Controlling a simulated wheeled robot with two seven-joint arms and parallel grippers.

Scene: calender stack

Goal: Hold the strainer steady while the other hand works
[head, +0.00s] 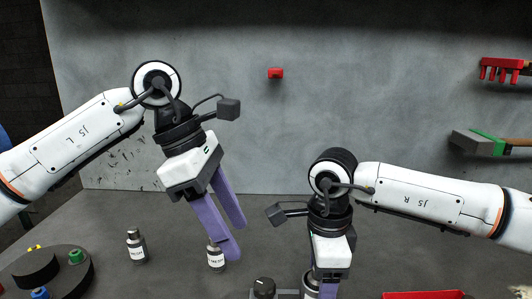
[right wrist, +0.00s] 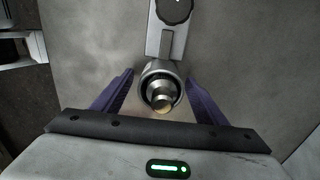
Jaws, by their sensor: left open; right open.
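A metal fitting that looks like the strainer (right wrist: 165,43) has a grey body, a black knob and a round cylindrical end. In the right wrist view its round end lies between the spread purple fingers of my right gripper (right wrist: 160,78), with gaps on both sides. In the head view the strainer's grey body and black knob (head: 264,289) show at the bottom edge, left of my right gripper, whose fingertips are cut off. My left gripper (head: 234,240) is open and empty, pointing down above the table, left of the strainer.
A small labelled bottle (head: 216,260) stands by my left fingertips. Another bottle (head: 137,246) stands farther left. A dark round stand (head: 72,280) with coloured knobs is at bottom left. A red tray (head: 424,295) is at bottom right. Tools hang on the right wall.

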